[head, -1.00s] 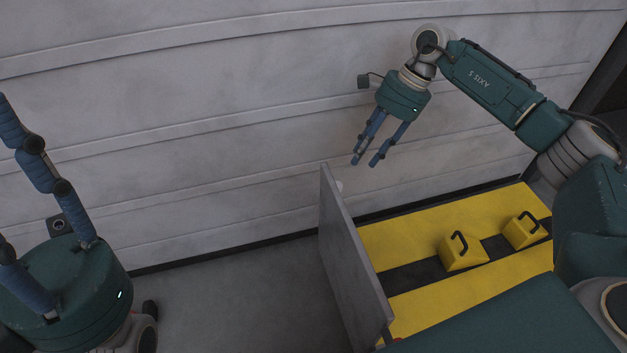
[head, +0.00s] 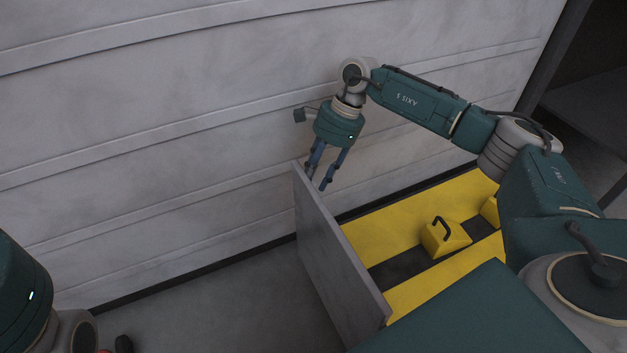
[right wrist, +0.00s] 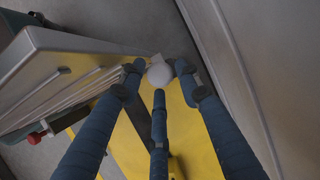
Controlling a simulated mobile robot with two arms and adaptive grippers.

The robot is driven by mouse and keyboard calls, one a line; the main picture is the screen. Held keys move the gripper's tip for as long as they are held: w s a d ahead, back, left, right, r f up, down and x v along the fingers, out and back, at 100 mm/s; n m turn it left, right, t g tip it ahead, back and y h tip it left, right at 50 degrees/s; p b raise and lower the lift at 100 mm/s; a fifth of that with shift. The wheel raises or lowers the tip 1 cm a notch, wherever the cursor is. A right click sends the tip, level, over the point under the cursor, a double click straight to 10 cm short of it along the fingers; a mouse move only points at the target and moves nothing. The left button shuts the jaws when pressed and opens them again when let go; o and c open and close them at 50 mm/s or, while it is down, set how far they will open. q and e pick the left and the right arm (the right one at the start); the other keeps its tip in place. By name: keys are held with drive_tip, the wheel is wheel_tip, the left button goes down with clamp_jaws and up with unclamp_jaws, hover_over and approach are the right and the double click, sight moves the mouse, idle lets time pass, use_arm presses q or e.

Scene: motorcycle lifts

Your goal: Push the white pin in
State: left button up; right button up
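The white pin shows as a round white knob (right wrist: 159,73) in the right wrist view, beside the end of the grey panel. In the head view I cannot make it out; the panel and my right gripper cover that area. My right gripper (head: 316,180) points down just behind the panel's far top corner. In the right wrist view its three blue fingers (right wrist: 159,82) are spread, with their tips around the knob in the picture. I cannot tell whether they touch it. Of my left gripper, only the body shows at the lower left of the head view; its fingers are out of frame.
The grey upright panel (head: 335,255) stands at the edge of the yellow and black platform (head: 375,222). Yellow wedge blocks with black handles (head: 445,238) sit on the platform. A ribbed grey wall (head: 150,130) runs behind. A red knob (right wrist: 35,138) shows below the panel.

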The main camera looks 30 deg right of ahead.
clamp_jaws()
wheel_tip(320, 180, down, 5)
drive_tip(key=shift+b, duration=0.85)
drive_tip(key=shift+r, duration=0.1)
unclamp_jaws()
drive_tip(key=shift+w+a, duration=0.1)
